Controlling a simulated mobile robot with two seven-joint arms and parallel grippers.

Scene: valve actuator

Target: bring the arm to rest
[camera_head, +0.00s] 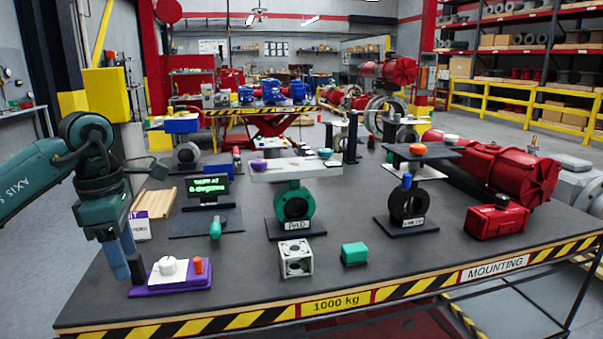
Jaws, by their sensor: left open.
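My left arm (90,170) comes in from the left, teal and bent downward at the wrist. My left gripper (127,275) points down over the table's front left, its fingers beside the left edge of a purple-and-white plate (185,283). No object shows between the fingers; I cannot tell whether a finger touches the plate. My right gripper is not in view.
The dark table (220,300) holds a green ring valve (294,203), a black ring valve (408,203), a metal cube (296,258), a green block (354,253), a small screen (207,188) and a red box (497,219). A red cylinder (500,170) lies at right.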

